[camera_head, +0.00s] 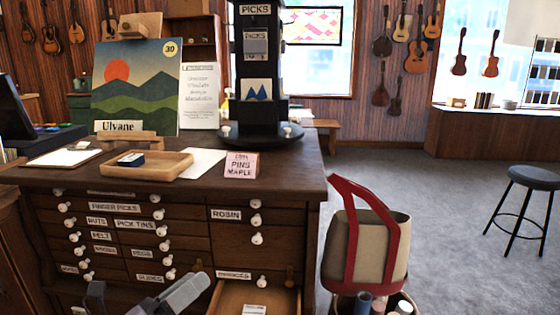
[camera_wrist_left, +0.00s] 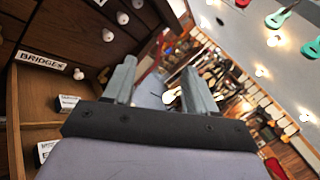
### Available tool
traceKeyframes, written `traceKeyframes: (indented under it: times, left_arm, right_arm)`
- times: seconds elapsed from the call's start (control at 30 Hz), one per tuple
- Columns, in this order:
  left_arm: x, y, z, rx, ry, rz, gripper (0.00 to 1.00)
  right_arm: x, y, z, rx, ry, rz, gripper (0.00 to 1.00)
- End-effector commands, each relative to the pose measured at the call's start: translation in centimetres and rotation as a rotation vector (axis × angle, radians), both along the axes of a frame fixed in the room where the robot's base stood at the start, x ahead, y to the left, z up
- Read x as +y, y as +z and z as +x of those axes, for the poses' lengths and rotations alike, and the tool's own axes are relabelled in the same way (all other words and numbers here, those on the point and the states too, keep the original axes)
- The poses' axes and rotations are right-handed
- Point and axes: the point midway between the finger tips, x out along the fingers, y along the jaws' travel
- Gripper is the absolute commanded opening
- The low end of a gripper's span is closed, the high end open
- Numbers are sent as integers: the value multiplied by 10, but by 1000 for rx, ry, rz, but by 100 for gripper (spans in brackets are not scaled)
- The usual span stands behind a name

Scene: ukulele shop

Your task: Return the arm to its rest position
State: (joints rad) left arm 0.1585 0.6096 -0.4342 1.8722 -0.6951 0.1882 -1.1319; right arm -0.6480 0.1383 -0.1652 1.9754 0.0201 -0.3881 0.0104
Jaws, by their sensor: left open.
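My left gripper (camera_head: 148,286) is at the bottom of the head view, in front of the lower drawers of the dark wooden cabinet (camera_head: 180,210). Its two grey fingers are apart. In the left wrist view the gripper (camera_wrist_left: 158,70) has nothing between its fingers. The drawer under the BRIDGES label is pulled open (camera_head: 228,298), to the right of the gripper. The drawer (camera_wrist_left: 45,133) also shows in the left wrist view, beside the gripper. My right gripper is out of view.
A wooden tray (camera_head: 178,172), a picks stand (camera_head: 262,133) and a pink sign (camera_head: 241,164) are on the cabinet top. A red-handled tan bag (camera_head: 383,240) stands right of the open drawer, above a basket of rolls. A stool (camera_head: 535,178) is far right; grey floor between is clear.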

Motion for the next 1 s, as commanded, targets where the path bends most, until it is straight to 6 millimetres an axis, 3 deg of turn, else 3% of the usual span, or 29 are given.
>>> traceKeyframes:
  times: [0.1,0.27,0.4,0.6,0.7,0.8,1.0]
  left_arm:
    - [8,-37,-15,340,69,-368,56]
    - [25,-99,-46,766,207,-875,56]
    - [37,-157,-91,1089,373,-1330,56]
    - [45,-219,-163,1367,626,-1867,56]
    - [45,-234,-187,1423,710,-2024,56]
    - [45,-241,-198,1444,753,-2103,56]
    - [45,-243,-200,1449,760,-2121,56]
  right_arm:
    - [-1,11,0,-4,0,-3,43]
    - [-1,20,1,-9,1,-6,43]
    - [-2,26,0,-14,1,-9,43]
    - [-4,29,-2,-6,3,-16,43]
    - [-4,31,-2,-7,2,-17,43]
    - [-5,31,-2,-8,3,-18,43]
    - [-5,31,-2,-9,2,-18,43]
